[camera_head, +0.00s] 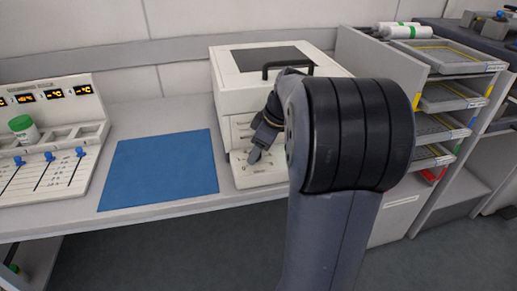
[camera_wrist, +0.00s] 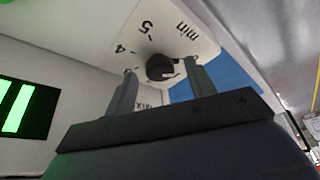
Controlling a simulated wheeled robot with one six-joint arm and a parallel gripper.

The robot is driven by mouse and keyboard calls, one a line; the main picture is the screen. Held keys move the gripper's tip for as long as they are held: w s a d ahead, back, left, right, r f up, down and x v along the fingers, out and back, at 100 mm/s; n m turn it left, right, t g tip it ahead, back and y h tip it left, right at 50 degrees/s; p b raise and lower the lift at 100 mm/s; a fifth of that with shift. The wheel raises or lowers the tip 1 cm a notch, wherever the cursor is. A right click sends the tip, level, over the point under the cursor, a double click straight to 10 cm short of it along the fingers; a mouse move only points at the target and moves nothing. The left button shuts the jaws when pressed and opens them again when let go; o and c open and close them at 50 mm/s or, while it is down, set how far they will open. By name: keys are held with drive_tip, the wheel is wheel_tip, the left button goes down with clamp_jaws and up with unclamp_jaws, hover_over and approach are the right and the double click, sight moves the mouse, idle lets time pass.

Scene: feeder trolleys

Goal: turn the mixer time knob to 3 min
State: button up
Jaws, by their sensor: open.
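The mixer (camera_head: 228,78) is a white box with a dark lid window and a black handle, left of my arm in the head view. Its time knob (camera_wrist: 157,66) is round and black in the wrist view, on a white panel marked "min", "5" and "4". A small pale mark shows on its lower right; I cannot tell which number it points at. My gripper (camera_head: 254,155) is at the mixer's front panel. In the wrist view my gripper (camera_wrist: 161,68) is open, one finger on each side of the knob; contact is not clear.
A blue mat (camera_head: 160,170) lies on the bench left of the mixer. Further left stands a slider panel (camera_head: 50,170) with a green-lidded jar (camera_head: 24,130). A tray rack (camera_head: 445,100) stands right. A black display (camera_wrist: 28,108) with green digits shows in the wrist view.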

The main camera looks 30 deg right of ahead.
drive_tip(key=c, duration=1)
drive_tip(key=shift+o, duration=0.2)
